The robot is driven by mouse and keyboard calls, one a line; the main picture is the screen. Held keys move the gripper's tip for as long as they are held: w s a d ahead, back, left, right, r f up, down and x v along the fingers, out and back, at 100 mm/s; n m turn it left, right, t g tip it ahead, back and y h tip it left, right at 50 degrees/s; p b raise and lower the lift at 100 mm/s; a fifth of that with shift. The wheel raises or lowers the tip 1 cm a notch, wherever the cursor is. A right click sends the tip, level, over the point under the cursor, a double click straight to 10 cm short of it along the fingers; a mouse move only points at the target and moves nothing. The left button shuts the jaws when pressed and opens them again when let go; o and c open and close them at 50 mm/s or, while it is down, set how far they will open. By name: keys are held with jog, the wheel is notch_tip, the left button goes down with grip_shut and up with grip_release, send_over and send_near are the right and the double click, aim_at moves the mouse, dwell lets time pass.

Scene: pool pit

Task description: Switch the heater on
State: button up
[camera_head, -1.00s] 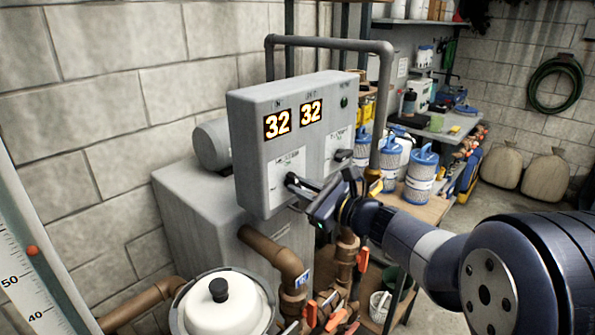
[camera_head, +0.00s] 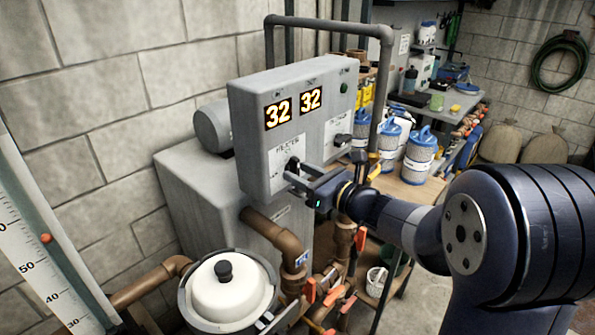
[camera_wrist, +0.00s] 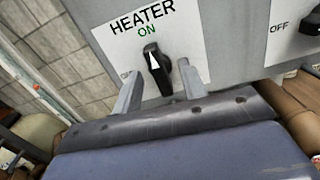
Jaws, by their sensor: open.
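The knob's white pointer faces up to the green word ON. The knob also shows small in the head view (camera_head: 293,165). My gripper (camera_wrist: 161,74) is open, with one finger on each side of the knob's lower part. I cannot tell if either finger touches it.
A second black knob (camera_wrist: 310,22) with OFF on its left is to the right; it also shows in the head view (camera_head: 342,139). Brown pipes (camera_head: 275,237) and a white-lidded pot (camera_head: 230,290) are below. Blue-topped cartridges (camera_head: 420,150) stand behind my arm.

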dwell(0.3)
jog(key=v, duration=0.7)
dwell(1.4)
